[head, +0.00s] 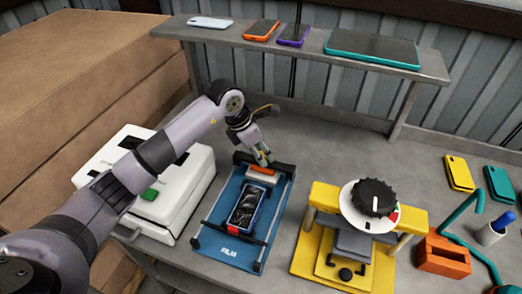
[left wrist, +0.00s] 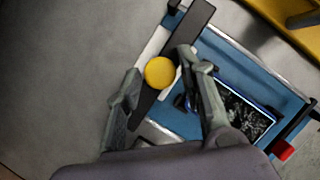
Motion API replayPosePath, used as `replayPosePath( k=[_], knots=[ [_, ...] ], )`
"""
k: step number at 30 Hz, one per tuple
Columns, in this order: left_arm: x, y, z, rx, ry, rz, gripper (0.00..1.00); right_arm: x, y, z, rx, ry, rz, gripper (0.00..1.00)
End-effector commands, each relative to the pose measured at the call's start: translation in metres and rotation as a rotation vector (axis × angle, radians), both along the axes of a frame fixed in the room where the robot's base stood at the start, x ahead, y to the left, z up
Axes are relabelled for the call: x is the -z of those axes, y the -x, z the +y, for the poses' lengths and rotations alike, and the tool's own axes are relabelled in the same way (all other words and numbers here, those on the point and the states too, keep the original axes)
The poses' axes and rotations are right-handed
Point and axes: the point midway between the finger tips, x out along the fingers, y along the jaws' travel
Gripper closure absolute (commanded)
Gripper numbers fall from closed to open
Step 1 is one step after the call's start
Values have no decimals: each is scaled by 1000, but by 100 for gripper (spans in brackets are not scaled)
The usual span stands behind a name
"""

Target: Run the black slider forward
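The blue film station (head: 229,252) stands in the middle of the bench, with a phone (head: 245,208) lying in it between two rails. The black slider (head: 264,161) is a bar across the station's back end; in the left wrist view the black bar (left wrist: 199,18) carries a round yellow knob (left wrist: 160,72). My left gripper (head: 262,152) is over this back end. In the left wrist view its fingers (left wrist: 160,66) are spread on either side of the knob, with small gaps seeming to show. Whether they touch it is hard to tell. My right gripper is not in view.
A white machine (head: 190,200) with a green button stands left of the station. A yellow press (head: 325,195) with a black dial stands close on its right. An orange block (head: 443,258) and phones lie farther right. A raised shelf (head: 300,48) runs behind.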

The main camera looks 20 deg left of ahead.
Motion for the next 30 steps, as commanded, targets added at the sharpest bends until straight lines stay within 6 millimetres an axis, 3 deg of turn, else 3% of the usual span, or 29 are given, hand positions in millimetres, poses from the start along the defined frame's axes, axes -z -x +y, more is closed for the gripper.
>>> replayPosePath(
  k=[15, 30],
  knots=[
    [-1, 0, 0, 0, -1, -1, 100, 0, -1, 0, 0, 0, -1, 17],
    [0, 0, 1, -1, -1, -1, 100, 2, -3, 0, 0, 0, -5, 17]
  ],
)
